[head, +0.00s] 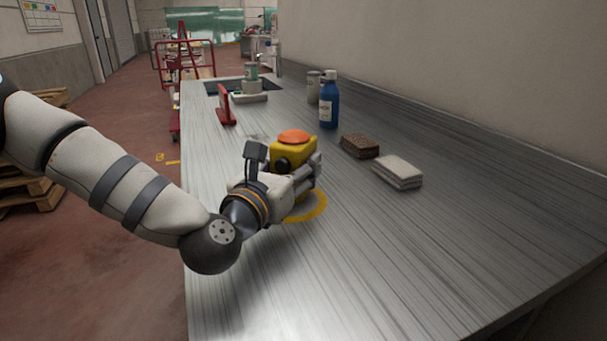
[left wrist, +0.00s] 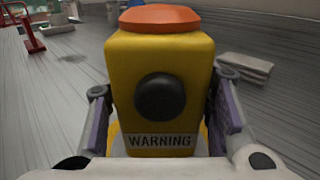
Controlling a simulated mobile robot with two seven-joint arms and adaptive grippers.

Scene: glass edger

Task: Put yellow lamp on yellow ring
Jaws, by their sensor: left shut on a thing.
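The yellow lamp (head: 291,151) has an orange top and a round dark lens, and it stands upright. My left gripper (head: 303,173) is shut on its sides. In the left wrist view the lamp (left wrist: 158,92) fills the middle, with a WARNING label on its lower front and the fingers (left wrist: 160,125) on both sides. The yellow ring (head: 318,208) is marked on the grey counter, beneath and around the lamp; my gripper hides part of it. I cannot tell whether the lamp's base touches the counter. My right gripper is not in view.
A blue bottle (head: 329,104), a brown sponge block (head: 359,146) and folded grey cloths (head: 398,171) are on the counter right of the lamp. A red stand (head: 225,106) and a sink (head: 212,88) are farther back. The front right counter (head: 430,260) is clear.

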